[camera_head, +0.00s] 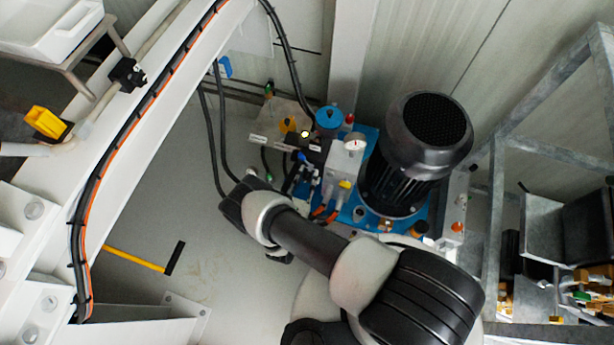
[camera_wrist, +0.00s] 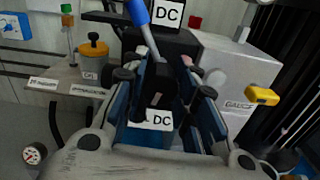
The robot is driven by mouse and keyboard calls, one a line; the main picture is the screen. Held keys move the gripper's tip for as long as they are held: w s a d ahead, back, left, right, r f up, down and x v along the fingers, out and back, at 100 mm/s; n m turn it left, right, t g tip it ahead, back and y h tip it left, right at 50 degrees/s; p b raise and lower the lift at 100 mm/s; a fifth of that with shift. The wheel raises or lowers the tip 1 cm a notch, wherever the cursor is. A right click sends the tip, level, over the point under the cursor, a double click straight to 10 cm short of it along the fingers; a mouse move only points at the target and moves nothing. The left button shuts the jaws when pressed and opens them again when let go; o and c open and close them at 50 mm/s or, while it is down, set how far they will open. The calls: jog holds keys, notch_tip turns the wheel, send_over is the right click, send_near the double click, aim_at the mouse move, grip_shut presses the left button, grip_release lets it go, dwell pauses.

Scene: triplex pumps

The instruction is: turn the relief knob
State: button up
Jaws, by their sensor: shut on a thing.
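My gripper (camera_wrist: 164,88) reaches into the hydraulic unit in the wrist view. Its two blue-lined fingers stand on either side of a black block (camera_wrist: 158,84) and look closed on it. A silver lever with a blue handle (camera_wrist: 138,12) rises from this block, tilted to the left. A white "DC" label (camera_wrist: 150,119) lies between the fingers. No part is clearly marked as the relief knob, so I cannot tell whether the held part is it. In the head view my wrist covers most of the gripper, beside the grey valve block (camera_head: 345,160).
A yellow knob (camera_wrist: 262,96) sits on the grey block to the right. A yellow-topped cap (camera_wrist: 94,46) stands on the tank at left. The black motor (camera_head: 425,150) rises right of the valves. Black hoses (camera_head: 212,135) hang at left; a metal frame (camera_head: 545,85) stands at right.

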jog(key=n, duration=0.3)
jog(key=o, duration=1.1)
jog(key=v, duration=1.2)
jog(key=shift+r, duration=0.1)
